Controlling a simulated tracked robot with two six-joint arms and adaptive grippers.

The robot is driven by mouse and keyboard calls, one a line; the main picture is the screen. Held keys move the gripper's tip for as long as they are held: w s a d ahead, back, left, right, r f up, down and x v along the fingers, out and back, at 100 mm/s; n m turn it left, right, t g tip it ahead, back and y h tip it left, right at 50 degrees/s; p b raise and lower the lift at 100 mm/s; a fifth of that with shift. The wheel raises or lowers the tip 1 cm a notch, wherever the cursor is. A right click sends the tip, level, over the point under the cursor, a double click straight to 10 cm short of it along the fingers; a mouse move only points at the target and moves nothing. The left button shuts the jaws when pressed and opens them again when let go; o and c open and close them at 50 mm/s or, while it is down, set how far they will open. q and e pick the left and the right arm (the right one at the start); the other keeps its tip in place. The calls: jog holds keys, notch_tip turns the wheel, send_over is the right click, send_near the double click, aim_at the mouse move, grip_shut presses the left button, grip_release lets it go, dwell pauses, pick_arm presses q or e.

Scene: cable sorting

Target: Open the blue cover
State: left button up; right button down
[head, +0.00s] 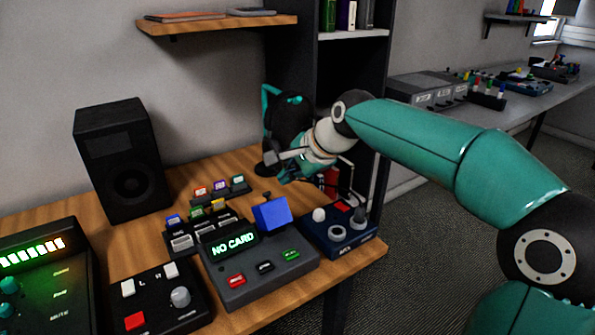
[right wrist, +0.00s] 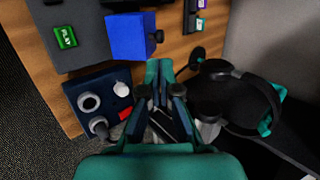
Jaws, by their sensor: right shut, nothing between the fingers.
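The blue cover (head: 272,213) is a box-like lid at the back right of the grey card device (head: 262,271), whose display reads "NO CARD". It looks closed, but I cannot see its hinge. In the right wrist view the blue cover (right wrist: 130,37) shows a small dark knob (right wrist: 158,36) on one side. My right gripper (head: 284,172) is above and behind the cover, apart from it. Its fingertips (right wrist: 159,68) are together with nothing between them. My left gripper is in neither view.
A dark blue box with knobs (head: 338,236) stands right of the card device near the table edge. Headphones (right wrist: 240,95) are close to my right gripper. Small card slots (head: 196,233) lie left of the cover. A black speaker (head: 122,160) stands at the back left.

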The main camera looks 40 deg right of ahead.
aim_at(268, 192)
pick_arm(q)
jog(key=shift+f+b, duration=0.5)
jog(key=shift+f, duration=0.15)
pick_arm(e)
jog(key=x, duration=0.7)
jog(key=shift+w+f, duration=0.2)
jog(key=shift+f, duration=0.1)
